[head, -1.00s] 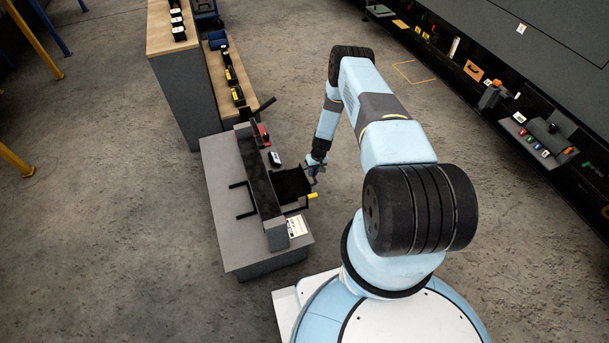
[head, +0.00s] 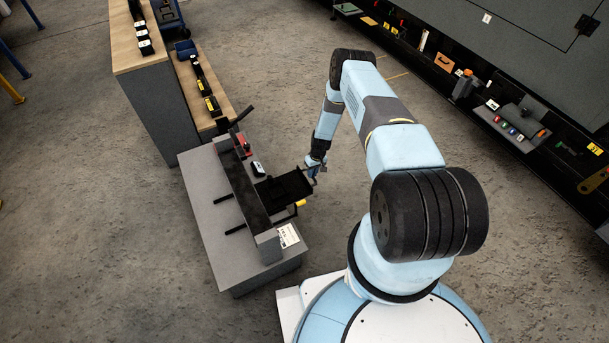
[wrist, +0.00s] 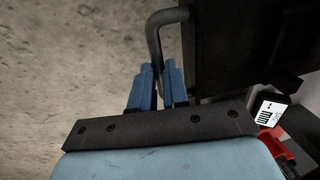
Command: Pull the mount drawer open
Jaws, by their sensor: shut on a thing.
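The mount drawer (head: 287,189) is a black tray standing out on the right side of a long dark upright panel (head: 246,183) on a grey bench. My gripper (head: 314,168) is at the drawer's outer right end in the head view. In the wrist view my gripper's blue fingers (wrist: 160,84) are shut on a grey bent bar handle (wrist: 154,38) at the edge of the dark drawer (wrist: 240,45). The fingers partly hide the handle's lower end.
The grey bench (head: 225,260) carries a white label card (head: 288,236) and a small black-and-white block (head: 258,169). A wood-topped cabinet (head: 135,58) stands behind left. A dark tool wall (head: 500,75) runs along the right. Open floor lies between.

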